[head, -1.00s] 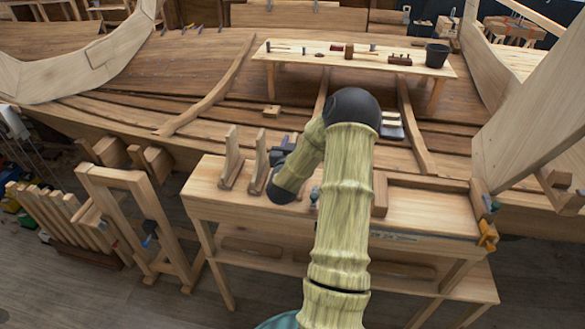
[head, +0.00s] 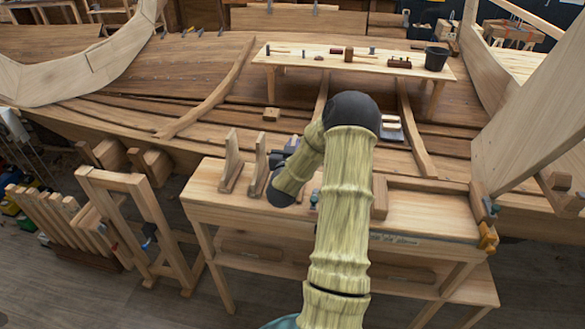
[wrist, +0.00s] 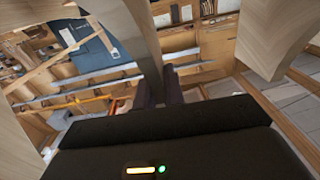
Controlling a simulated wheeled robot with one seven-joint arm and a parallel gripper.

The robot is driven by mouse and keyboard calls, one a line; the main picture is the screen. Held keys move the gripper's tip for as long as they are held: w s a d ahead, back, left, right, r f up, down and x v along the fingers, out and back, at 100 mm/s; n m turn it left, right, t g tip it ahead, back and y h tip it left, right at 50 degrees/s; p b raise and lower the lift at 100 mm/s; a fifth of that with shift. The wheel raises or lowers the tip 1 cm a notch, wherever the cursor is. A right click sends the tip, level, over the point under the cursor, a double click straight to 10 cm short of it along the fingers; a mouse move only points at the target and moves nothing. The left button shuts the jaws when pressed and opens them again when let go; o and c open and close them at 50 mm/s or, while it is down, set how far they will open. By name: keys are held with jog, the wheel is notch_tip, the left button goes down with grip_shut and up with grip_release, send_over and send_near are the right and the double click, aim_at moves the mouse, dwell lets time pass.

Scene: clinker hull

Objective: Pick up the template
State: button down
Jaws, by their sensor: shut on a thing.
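In the wrist view, a thin, curved wooden piece, seemingly the template (wrist: 138,35), stands between the two dark fingers of my gripper (wrist: 158,88), which is shut on it. In the head view, my gripper (head: 284,153) is mostly hidden behind my arm. It is low over the workbench, close to the right-hand upright wooden piece (head: 259,163). A similar upright piece (head: 231,163) stands to its left. I cannot tell from the head view whether the right-hand piece is the one held.
The workbench (head: 430,213) has a bare stretch on its right, with clamps (head: 488,237) at its end. A wooden frame (head: 128,225) stands left of it. Behind are the planked hull (head: 170,75) and a low table (head: 300,58) with tools and a bucket (head: 436,58).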

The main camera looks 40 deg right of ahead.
jog(key=shift+r, duration=0.15)
notch_tip(320, 180, up, 10)
jog(key=shift+f+b, duration=0.15)
jog(key=shift+b, duration=1)
